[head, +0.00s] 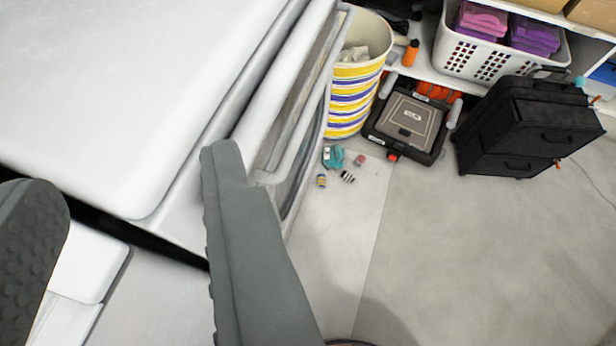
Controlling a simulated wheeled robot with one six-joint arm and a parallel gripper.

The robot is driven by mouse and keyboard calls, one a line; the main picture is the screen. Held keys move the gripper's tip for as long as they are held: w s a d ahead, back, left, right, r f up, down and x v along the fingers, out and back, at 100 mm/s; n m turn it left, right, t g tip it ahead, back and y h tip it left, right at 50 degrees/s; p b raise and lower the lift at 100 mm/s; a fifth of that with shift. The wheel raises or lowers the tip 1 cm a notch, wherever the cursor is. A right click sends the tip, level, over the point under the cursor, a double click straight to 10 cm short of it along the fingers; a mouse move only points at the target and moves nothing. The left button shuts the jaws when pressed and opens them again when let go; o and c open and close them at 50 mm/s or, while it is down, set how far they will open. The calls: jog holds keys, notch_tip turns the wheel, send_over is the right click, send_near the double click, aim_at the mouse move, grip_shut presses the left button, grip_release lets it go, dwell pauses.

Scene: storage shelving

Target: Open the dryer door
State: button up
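The dryer (110,80) is a large white machine filling the upper left, seen from above. Its door (262,130) is on the side facing right, seen steeply edge-on, with a pale frame and a grey, dark-lower window area. I cannot tell whether it stands slightly ajar. My gripper (128,170) is open, with its two grey fingers wide apart and nothing between them. The right finger overlaps the lower near end of the door and hides part of it. I cannot tell whether it touches. The left finger is at the left edge, over a white surface.
A striped laundry basket (354,98) stands just beyond the door. Small items (334,157) lie on the floor near it. A grey-black case (406,118), a black drawer cart (524,130) and a white basket (487,58) are farther right. The grey floor at lower right is clear.

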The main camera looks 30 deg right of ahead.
jog(key=w+d+f+m+g, duration=0.3)
jog(key=w+d+f+g, duration=0.15)
jog(key=w, duration=0.35)
jog(key=m+g+y, duration=0.3)
jog(key=g, duration=0.4)
send_near(294, 142)
jog(key=x, duration=0.8)
jog(key=shift+f, duration=0.25)
jog(key=shift+c, duration=0.5)
grip_shut()
